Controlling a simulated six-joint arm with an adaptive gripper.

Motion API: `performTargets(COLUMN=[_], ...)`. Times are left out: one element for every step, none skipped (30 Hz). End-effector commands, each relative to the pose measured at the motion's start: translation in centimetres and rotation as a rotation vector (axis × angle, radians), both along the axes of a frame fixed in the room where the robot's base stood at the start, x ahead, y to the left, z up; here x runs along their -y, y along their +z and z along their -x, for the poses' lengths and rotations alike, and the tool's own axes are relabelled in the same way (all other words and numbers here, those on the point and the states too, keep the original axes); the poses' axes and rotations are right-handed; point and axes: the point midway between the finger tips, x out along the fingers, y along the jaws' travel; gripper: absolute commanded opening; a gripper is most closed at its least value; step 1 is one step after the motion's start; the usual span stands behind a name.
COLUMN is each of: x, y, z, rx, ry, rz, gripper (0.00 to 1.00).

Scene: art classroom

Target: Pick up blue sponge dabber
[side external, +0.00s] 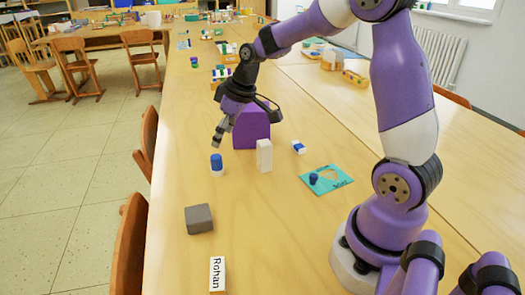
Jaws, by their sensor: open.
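An upright blue-topped piece with a white base (217,164) stands on the table; it looks like the blue sponge dabber. My gripper (217,137) is open and empty, pointing down a little above the blue top, apart from it. A small dark blue knob-like piece (313,178) sits on a teal card (327,184) to the right; I cannot tell exactly what it is.
A white upright block (264,156), a purple box (251,127) and a blue-and-white block (299,147) stand to the right of the dabber. A grey block (199,219) and a "Rohan" name block (217,273) lie nearer. The table between them is clear.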

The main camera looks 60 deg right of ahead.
Motion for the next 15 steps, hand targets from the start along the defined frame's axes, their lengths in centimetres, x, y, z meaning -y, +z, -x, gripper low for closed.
performTargets(x=[-0.1, -0.2, -0.2, -0.3, -0.3, -0.3, -0.3, -0.3, -0.3, -0.3, -0.3, -0.3, -0.2, -0.2, -0.1], y=[-1.0, -1.4, -2.1, -2.5, -2.8, -3.2, -3.4, -3.6, -3.9, -4.2, -4.5, -5.1, -5.6, -6.1, -6.8], z=[-0.3, -0.4, -0.7, -0.9, -1.0, -1.2, -1.3, -1.4, -1.5, -1.6, -1.7, -1.8, -2.0, -2.1, -2.3], rx=[-0.005, -0.005, -0.005, -0.003, -0.003, -0.003, -0.002, -0.002, -0.002, -0.003, -0.003, -0.004, -0.005, -0.005, -0.005], ry=[0.002, 0.002, 0.002, 0.002, 0.002, 0.002, 0.001, 0.001, 0.0, 0.0, 0.0, -0.001, 0.0, 0.0, 0.0], rz=[-0.001, -0.001, -0.001, -0.002, -0.002, -0.001, 0.0, 0.0, 0.0, 0.001, 0.0, 0.0, -0.001, -0.001, -0.001], gripper=[0.7, 0.7, 0.7, 0.7, 0.7, 0.7, 0.7, 0.7, 0.7, 0.7, 0.7, 0.7, 0.7, 0.7, 0.7])
